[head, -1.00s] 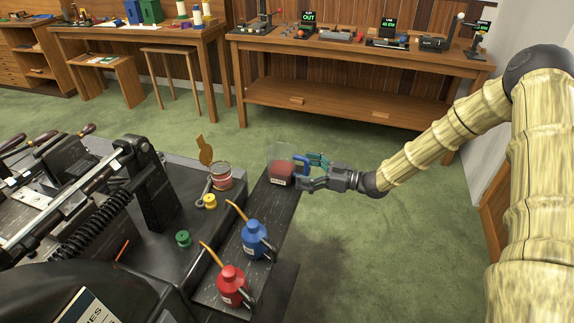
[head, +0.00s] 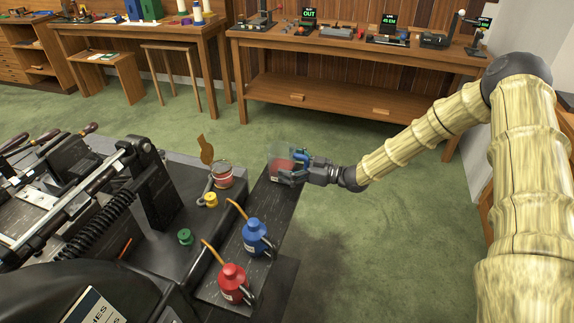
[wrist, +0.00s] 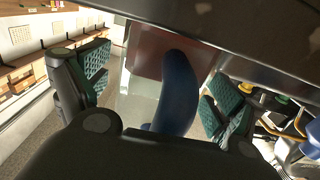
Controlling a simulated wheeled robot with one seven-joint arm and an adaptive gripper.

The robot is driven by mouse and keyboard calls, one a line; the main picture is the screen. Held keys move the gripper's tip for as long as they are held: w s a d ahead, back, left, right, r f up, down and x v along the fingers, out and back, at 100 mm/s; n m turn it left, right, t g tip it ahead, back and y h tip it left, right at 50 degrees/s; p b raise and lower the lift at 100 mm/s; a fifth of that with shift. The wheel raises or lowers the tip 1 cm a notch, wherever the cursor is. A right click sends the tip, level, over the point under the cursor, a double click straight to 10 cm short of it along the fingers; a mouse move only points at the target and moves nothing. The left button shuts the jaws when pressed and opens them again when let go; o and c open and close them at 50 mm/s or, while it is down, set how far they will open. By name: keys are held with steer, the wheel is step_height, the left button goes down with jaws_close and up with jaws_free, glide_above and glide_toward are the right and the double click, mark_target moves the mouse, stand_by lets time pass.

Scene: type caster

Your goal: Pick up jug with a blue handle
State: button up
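The clear jug (head: 277,153) with reddish contents stands at the far end of the dark shelf beside the machine. Its blue handle (wrist: 177,95) faces my gripper and fills the middle of the wrist view; the jug's reddish part (wrist: 150,52) shows behind it. My gripper (head: 296,169) is at the jug's right side and partly covers the handle in the head view. In the wrist view my gripper (wrist: 160,85) is open, with its green ribbed pads on either side of the handle and visible gaps between.
A blue oil can (head: 256,238) and a red oil can (head: 233,284) stand nearer on the same dark shelf (head: 280,207). A glass jar (head: 222,175) with reddish contents stands left of the jug. Green floor (head: 370,240) lies open to the right.

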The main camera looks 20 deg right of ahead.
steer(key=c, duration=1.1)
steer(key=shift+r, duration=0.1)
steer(key=shift+c, duration=0.2)
